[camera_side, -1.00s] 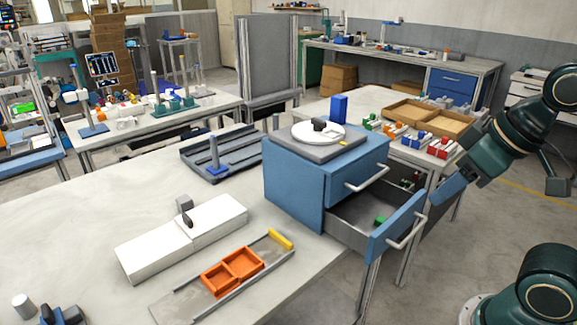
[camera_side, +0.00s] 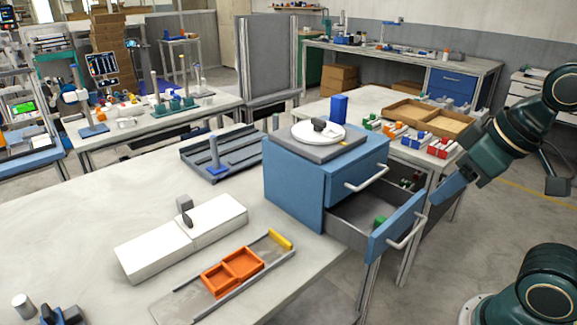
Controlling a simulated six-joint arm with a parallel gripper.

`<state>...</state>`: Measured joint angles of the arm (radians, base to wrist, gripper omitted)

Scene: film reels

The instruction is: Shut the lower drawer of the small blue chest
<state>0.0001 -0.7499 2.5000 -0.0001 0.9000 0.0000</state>
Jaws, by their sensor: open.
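The small blue chest (camera_side: 294,182) stands on the light table near its right edge. Its lower drawer (camera_side: 398,221) is pulled well out and juts past the table edge, with a pale bar handle (camera_side: 406,233) on its blue front. A green block (camera_side: 379,221) lies inside the drawer. The upper drawer (camera_side: 357,172) is shut. My gripper (camera_side: 440,197) is up and to the right of the lower drawer's front, apart from it and empty; its fingers point down and left. The gap between the fingers is hard to see.
A white box (camera_side: 182,238) and an orange tray (camera_side: 231,272) lie on the table. A second table with a cardboard tray (camera_side: 431,118) stands behind the drawer.

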